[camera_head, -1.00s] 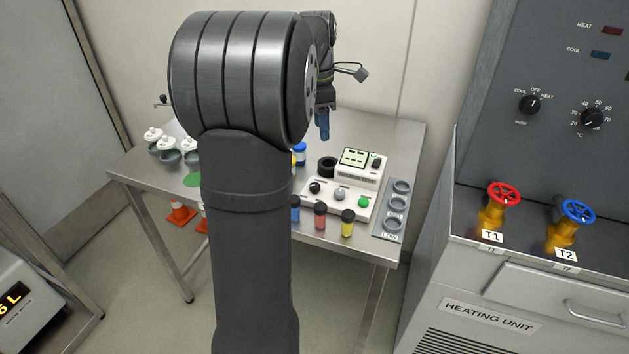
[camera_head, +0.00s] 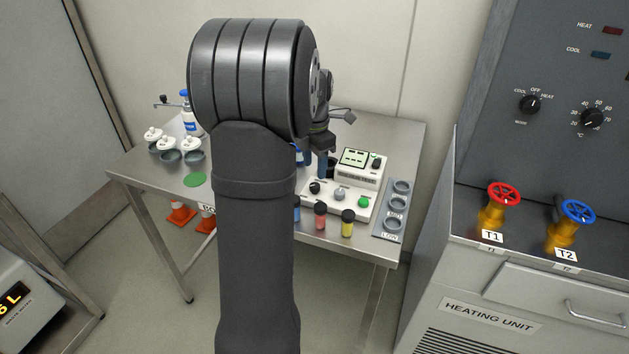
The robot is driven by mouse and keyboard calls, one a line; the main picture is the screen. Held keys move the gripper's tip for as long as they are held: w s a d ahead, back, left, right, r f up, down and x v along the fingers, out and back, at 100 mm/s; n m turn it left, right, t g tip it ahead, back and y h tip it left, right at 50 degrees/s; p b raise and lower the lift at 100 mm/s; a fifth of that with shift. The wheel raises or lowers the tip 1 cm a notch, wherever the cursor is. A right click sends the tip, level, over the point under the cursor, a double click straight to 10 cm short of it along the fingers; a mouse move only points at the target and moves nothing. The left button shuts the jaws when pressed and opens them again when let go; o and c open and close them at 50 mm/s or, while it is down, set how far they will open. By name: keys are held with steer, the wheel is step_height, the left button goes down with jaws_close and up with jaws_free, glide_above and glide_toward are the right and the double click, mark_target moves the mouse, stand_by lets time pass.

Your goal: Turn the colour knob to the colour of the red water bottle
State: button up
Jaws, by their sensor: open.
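The white device (camera_head: 345,206) on the steel table has a lit display (camera_head: 354,157), a black knob (camera_head: 315,188), a grey knob (camera_head: 340,194) and a green knob or button (camera_head: 363,201). I cannot tell which is the colour knob. My gripper (camera_head: 319,166) is open and empty, pointing down at the device's back left. It partly hides the device's round black part, and I cannot tell whether it touches it. I cannot make out a red water bottle; my arm hides part of the table. A small red vial (camera_head: 320,216) stands in front of the device.
A yellow vial (camera_head: 347,223) and a blue vial (camera_head: 296,209) stand beside the red one. A tray with round holders (camera_head: 389,231) lies right of the device. A white-and-blue bottle (camera_head: 192,121) and several white-topped grey cups (camera_head: 166,145) stand on the left.

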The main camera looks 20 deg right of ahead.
mark_target(314, 185)
step_height(314, 185, down, 6)
steer(key=shift+f, duration=0.1)
steer(key=shift+c, duration=0.5)
steer(key=c, duration=0.9)
